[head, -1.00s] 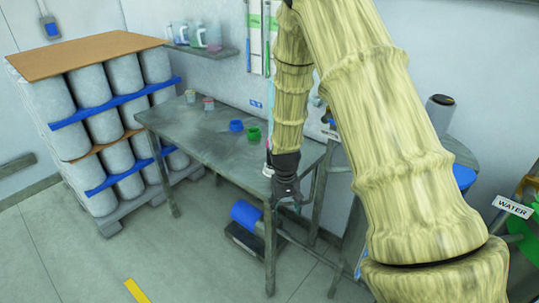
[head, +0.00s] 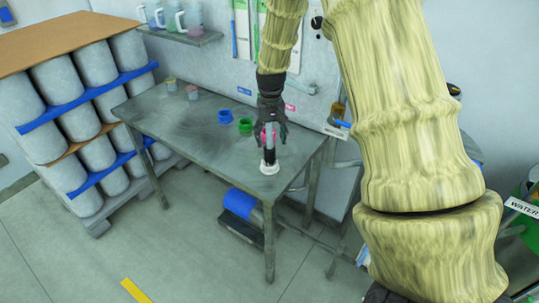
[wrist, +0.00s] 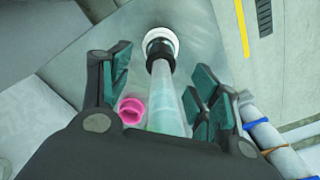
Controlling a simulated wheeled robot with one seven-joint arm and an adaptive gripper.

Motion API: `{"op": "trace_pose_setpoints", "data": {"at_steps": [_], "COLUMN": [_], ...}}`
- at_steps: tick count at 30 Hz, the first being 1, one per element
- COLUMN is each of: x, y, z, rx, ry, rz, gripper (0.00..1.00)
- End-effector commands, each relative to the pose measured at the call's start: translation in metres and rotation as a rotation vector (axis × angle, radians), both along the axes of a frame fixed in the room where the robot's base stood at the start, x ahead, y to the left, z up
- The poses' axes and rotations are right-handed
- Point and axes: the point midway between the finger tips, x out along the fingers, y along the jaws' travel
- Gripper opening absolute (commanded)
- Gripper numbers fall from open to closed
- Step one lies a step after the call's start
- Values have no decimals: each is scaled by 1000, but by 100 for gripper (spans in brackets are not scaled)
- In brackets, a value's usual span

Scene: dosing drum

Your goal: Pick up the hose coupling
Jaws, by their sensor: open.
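What looks like the hose coupling (wrist: 160,52) is a clear tube with a black collar and a white round foot. It stands upright on the grey table (head: 185,120), near the front right corner, and also shows in the head view (head: 269,157). My gripper (head: 270,140) points down above the foot. In the wrist view, my open gripper (wrist: 163,88) has its fingers apart on either side of the clear tube, with gaps visible on both sides. The tube's upper end is hidden by the gripper.
A blue cup (head: 225,116) and a green cup (head: 245,125) stand left of my gripper. Small jars (head: 193,92) sit farther back. The table's left front is clear.

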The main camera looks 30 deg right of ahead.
Motion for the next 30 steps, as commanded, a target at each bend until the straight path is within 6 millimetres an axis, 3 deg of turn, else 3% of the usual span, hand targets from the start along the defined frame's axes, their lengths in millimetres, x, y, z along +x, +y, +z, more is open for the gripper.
{"op": "trace_pose_setpoints", "data": {"at_steps": [30], "x": [3], "y": [-1], "z": [-65], "rx": [-1], "ry": [0], "rz": [-2], "gripper": [62]}}
